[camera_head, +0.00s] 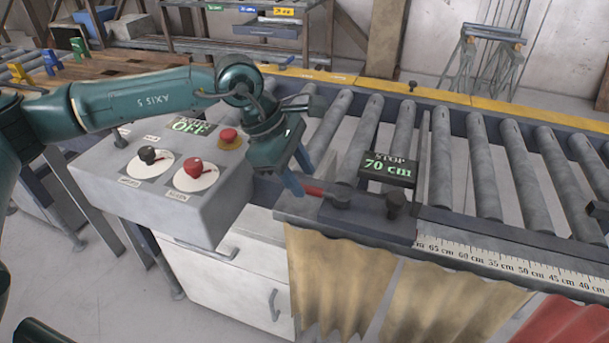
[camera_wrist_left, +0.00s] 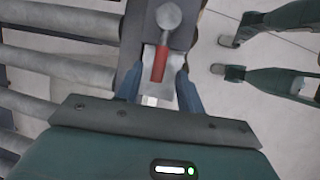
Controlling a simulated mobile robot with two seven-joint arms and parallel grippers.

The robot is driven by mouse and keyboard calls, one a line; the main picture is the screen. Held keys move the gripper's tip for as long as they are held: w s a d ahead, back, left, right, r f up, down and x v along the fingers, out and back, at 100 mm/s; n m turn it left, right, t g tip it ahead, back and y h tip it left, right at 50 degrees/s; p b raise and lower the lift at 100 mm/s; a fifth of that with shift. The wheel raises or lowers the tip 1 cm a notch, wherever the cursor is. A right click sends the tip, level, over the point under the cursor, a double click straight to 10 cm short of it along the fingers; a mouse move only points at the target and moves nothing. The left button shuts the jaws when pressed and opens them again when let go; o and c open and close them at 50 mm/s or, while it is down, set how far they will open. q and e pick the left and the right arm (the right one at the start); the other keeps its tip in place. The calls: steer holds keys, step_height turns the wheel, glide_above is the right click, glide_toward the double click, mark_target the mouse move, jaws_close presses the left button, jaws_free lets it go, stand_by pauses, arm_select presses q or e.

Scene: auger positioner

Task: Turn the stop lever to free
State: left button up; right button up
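The stop lever has a red handle (camera_head: 315,190) and a dark round pivot (camera_head: 341,201). It sits on the grey rail at the near edge of the roller conveyor, left of a dark knob (camera_head: 396,203). The display (camera_head: 388,168) behind it reads "STOP 70 cm". My left gripper (camera_head: 300,175) is at the handle end. In the left wrist view its blue fingers (camera_wrist_left: 160,88) are open, one on each side of the red handle (camera_wrist_left: 159,65), with gaps visible. The lever pivot (camera_wrist_left: 169,16) lies beyond the fingertips.
A grey control box (camera_head: 165,185) with a black knob (camera_head: 150,155), a red knob (camera_head: 193,170) and a red button (camera_head: 228,135) stands left of the lever; its display reads "OFF". A ruler (camera_head: 520,265) runs along the rail to the right. Curtains hang below.

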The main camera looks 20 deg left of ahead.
arm_select(q)
steer(key=shift+x, duration=1.1)
jaws_close()
